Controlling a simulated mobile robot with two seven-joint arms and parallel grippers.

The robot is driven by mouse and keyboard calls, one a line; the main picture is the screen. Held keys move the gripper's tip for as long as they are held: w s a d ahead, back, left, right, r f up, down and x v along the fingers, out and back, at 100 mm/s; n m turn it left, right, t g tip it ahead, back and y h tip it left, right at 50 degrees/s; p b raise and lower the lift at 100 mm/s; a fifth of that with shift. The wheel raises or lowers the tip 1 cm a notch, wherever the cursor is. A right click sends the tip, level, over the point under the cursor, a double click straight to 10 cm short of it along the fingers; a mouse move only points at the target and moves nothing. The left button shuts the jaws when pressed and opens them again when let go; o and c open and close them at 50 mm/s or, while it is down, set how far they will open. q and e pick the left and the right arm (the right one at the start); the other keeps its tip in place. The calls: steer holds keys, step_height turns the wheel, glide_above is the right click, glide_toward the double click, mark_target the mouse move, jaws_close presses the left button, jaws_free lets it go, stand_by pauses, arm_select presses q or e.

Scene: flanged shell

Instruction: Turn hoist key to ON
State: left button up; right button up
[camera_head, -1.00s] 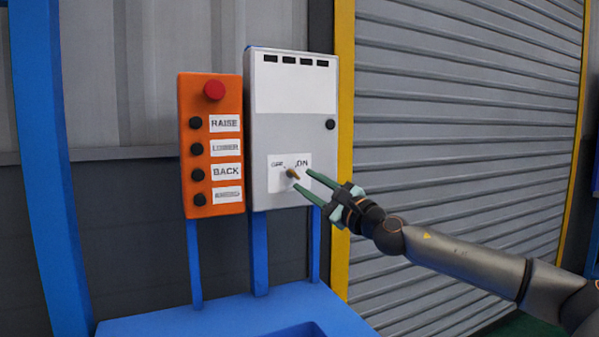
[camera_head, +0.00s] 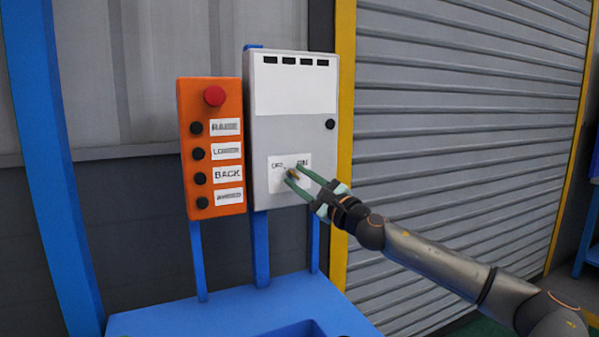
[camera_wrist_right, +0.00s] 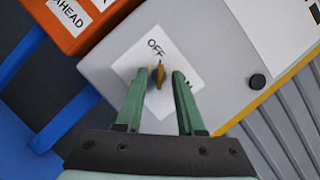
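The hoist key (camera_head: 293,174) is a small brass-coloured key on a white OFF/ON label (camera_head: 276,181), low on the front of a light grey box (camera_head: 293,133). In the wrist view a gap shows between the key and each finger (camera_wrist_right: 158,88). My left gripper is not in view.
An orange control box (camera_head: 212,147) with a red button and several black buttons hangs left of the grey box. Blue posts and a blue platform (camera_head: 200,322) are below. A yellow post (camera_head: 345,120) and a grey roller shutter (camera_head: 460,130) stand to the right.

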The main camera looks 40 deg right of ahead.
steer(key=shift+c, duration=0.4)
jaws_close()
